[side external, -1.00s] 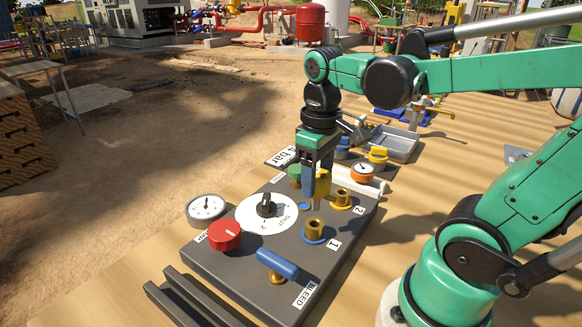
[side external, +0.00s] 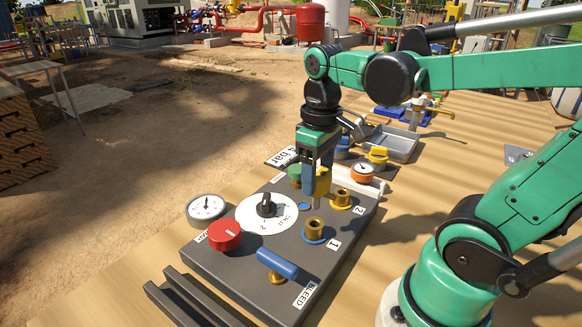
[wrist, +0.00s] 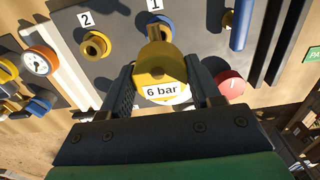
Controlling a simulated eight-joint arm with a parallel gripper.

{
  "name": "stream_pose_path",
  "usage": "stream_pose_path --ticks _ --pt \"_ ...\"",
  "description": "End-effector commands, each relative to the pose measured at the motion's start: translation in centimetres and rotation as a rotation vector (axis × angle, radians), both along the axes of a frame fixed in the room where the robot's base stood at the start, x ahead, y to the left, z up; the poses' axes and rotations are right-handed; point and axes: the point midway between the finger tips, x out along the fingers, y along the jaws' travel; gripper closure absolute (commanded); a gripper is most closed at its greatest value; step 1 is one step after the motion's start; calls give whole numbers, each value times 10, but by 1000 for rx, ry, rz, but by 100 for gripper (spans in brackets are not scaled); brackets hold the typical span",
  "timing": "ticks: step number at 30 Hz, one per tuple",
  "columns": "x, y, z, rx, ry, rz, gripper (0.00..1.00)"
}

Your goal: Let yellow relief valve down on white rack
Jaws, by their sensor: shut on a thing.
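My gripper (side external: 315,183) is shut on the yellow relief valve (side external: 324,180), which hangs upright above the dark panel with its grey stem down. In the wrist view, the valve (wrist: 158,62) sits between both fingers of my gripper (wrist: 160,78), with a "6 bar" label facing the camera. The stem tip is close to the brass port marked 1 (side external: 314,228) in the side view; the exact gap is unclear. A white strip (side external: 376,188) shows at the panel's right edge. I cannot tell whether it is the white rack.
The panel carries a red knob (side external: 225,235), a blue-handled bleed valve (side external: 278,263), a white dial (side external: 252,216) and port 2 (side external: 341,199). A gauge (side external: 206,209) stands left, an orange gauge (side external: 362,172) and grey tray (side external: 394,144) behind. Bare wood lies right of the panel.

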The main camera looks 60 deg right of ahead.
Motion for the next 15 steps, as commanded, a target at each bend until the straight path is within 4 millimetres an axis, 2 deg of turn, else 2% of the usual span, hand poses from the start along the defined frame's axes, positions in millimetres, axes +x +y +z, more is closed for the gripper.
stream_pose_path --ticks 8,11,15 --pt "8 -7 5 0 0 -25 100" --pt "23 -22 12 0 0 -71 100" --pt "53 -57 22 0 0 -168 100"
